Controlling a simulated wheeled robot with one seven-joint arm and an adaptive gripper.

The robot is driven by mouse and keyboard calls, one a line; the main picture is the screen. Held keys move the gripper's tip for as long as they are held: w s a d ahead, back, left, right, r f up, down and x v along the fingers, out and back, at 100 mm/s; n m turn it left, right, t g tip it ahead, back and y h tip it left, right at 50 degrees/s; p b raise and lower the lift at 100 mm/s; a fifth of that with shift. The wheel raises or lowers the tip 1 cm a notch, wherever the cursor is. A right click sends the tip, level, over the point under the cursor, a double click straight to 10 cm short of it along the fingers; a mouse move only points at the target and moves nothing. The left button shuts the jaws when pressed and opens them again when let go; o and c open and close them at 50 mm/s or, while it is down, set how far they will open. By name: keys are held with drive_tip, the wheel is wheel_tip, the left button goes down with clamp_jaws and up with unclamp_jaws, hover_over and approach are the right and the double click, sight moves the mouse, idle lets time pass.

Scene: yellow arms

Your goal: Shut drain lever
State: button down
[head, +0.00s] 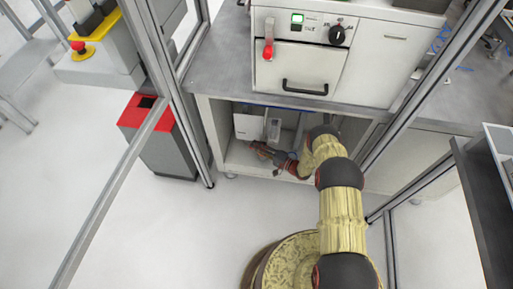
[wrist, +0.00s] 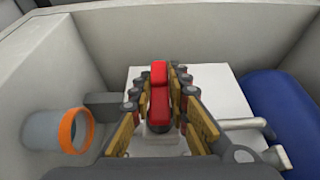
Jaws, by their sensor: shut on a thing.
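The red drain lever (wrist: 158,103) shows in the middle of the wrist view, above a pale box-like body (wrist: 212,95). My gripper (wrist: 159,82) has its fingers on both sides of the lever and is shut on it. In the head view my gripper (head: 258,149) is low inside the open cabinet under the bench, reaching in from the right. The lever cannot be made out there.
The cabinet (head: 204,125) has close side walls. An orange-ringed pipe end (wrist: 74,131) is at left and a blue cylinder (wrist: 278,115) at right. A red-topped bin (head: 165,140) stands left.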

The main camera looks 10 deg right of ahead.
drive_tip(key=shift+s+d+f, duration=0.1)
drive_tip(key=shift+f, duration=0.1)
drive_tip(key=c, duration=1.9)
unclamp_jaws()
drive_tip(key=shift+o, duration=0.9)
drive_tip(key=shift+r, duration=0.1)
drive_tip(key=v, duration=1.1)
drive_tip(key=shift+s+d, duration=0.3)
